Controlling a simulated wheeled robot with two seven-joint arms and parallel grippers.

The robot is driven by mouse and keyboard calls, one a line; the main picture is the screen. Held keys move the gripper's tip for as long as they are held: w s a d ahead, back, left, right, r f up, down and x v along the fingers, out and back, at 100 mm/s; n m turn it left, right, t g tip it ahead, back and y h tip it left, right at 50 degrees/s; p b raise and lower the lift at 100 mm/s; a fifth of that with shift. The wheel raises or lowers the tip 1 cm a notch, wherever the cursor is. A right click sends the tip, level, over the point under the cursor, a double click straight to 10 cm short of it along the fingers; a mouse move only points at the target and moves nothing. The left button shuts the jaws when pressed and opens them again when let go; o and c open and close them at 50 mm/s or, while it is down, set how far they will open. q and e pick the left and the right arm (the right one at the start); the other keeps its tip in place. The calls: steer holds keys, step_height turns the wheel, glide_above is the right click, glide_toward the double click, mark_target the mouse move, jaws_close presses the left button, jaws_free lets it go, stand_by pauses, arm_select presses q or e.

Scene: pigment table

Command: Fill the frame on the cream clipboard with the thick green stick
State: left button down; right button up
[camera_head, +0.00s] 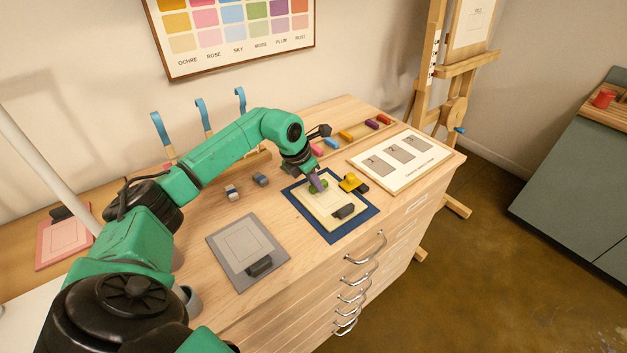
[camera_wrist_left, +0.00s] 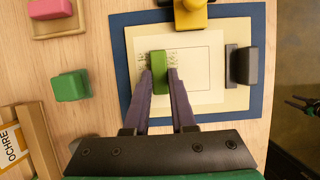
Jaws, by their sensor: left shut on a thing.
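The cream clipboard (camera_head: 313,213) lies on a blue mat (camera_head: 333,236) on the wooden drawer top. Its black clip (camera_wrist_left: 241,66) is on the right in the left wrist view. The printed frame (camera_wrist_left: 197,88) is a thin outline on the pale sheet. My left gripper (camera_wrist_left: 160,76) is shut on the thick green stick (camera_wrist_left: 159,64), over the frame's left part. The stick's contact with the sheet is hidden.
A yellow-and-black thing (camera_head: 352,182) stands at the mat's edge near the stick. A grey clipboard (camera_head: 229,232) and small blocks (camera_head: 261,180) lie to the left. A green block (camera_wrist_left: 70,86) lies beside the mat. A cream sample board (camera_head: 410,171) lies to the right.

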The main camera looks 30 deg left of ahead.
mark_target(328, 198)
arm_select(q)
steer(key=shift+s+d+f+p, duration=0.15)
steer(key=shift+s+d, duration=0.25)
steer(key=shift+d, duration=0.6)
steer(key=shift+s+d+r+p, duration=0.15)
steer(key=shift+s+d, duration=0.2)
steer(key=shift+d, duration=0.6)
steer(key=shift+s+d+p, duration=0.15)
steer(key=shift+s+d, duration=0.05)
steer(key=shift+d, duration=0.35)
steer(key=shift+s+d+p, duration=0.15)
steer(key=shift+s+d, duration=0.05)
steer(key=shift+d, duration=0.45)
steer(key=shift+w+a+f+b, duration=0.1)
steer(key=shift+w+a+b, duration=0.15)
steer(key=shift+a, duration=0.35)
steer(key=shift+w+a+b, duration=0.15)
steer(key=shift+a+b, duration=0.2)
steer(key=shift+a, duration=0.25)
steer(key=shift+w+a+b, duration=0.15)
steer(key=shift+w+a, duration=0.15)
steer(key=shift+a, duration=0.55)
steer(key=shift+w+a+b, duration=0.2)
steer(key=shift+w+a, duration=0.15)
steer(key=shift+a, duration=0.45)
steer(key=shift+w+a+b, duration=0.15)
steer(key=shift+w+a, duration=0.15)
steer(key=shift+a, duration=0.55)
steer(key=shift+r, duration=0.2)
